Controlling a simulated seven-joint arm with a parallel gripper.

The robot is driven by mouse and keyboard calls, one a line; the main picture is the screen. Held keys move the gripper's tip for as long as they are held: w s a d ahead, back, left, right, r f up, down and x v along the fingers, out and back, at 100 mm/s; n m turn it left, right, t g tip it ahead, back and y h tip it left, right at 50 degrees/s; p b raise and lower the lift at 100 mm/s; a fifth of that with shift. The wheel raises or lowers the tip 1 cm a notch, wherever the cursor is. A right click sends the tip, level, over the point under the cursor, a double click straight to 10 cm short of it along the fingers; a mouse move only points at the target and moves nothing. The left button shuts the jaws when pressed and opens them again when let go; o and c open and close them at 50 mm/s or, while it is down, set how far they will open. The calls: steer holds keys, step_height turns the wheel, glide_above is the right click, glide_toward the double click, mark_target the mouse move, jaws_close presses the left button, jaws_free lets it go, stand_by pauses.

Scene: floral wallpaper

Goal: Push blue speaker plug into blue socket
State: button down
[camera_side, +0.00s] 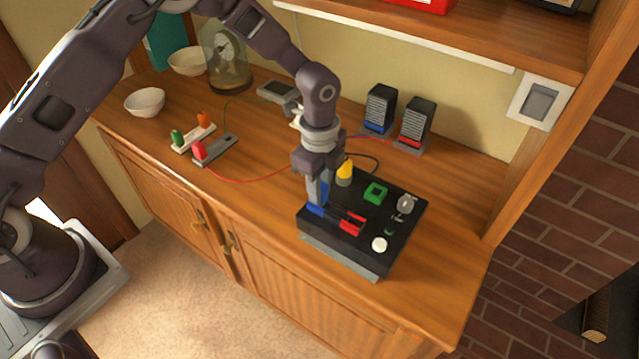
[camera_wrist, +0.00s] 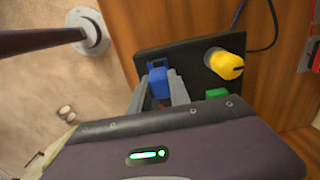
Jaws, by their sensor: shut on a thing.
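My gripper (camera_side: 317,196) is shut on the blue speaker plug (camera_side: 324,191), low over the left corner of the black box (camera_side: 335,248). In the wrist view the blue plug (camera_wrist: 161,83) sits upright between the two grey fingers. The blue socket (camera_side: 315,210) shows as a blue patch at the box's left corner, directly below the fingers. In the wrist view a small dark blue part (camera_wrist: 154,65) shows just beyond the plug. The fingers hide the plug's lower end, so I cannot tell whether it is inside the socket.
Two speakers (camera_side: 380,105) stand behind. A red plug (camera_side: 199,151) rests at left, its cable crossing the wooden top.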

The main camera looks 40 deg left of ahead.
steer(key=shift+f, duration=0.5)
steer(key=c, duration=1.1)
jaws_free()
steer(key=shift+f, duration=0.1)
steer(key=shift+c, duration=0.2)
step_height(320, 180, up, 7)
steer(key=shift+r, duration=0.1)
